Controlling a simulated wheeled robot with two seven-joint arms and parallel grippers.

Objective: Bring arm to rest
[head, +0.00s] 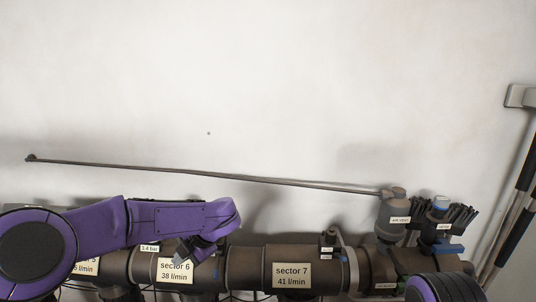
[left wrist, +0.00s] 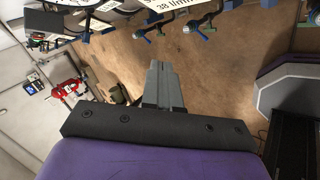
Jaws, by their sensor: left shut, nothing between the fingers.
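My left arm (head: 160,218) is purple and reaches in from the left of the head view, bent in front of the dark manifold pipe. My left gripper (head: 184,256) is small and partly hidden by its wrist, close to the sector 6 label (head: 174,271). In the left wrist view the two grey fingers (left wrist: 163,82) lie together, with nothing between them. A purple part of my right arm (head: 445,288) shows at the bottom right of the head view. My right gripper is out of view.
The manifold pipe (head: 245,268) runs across the bottom. An air vent (head: 391,217) stands on it at the right, beside black bristles (head: 462,216). A thin rod (head: 200,173) crosses the pale wall. In the left wrist view, blue-handled valves (left wrist: 190,26) hang above brown floor (left wrist: 225,75).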

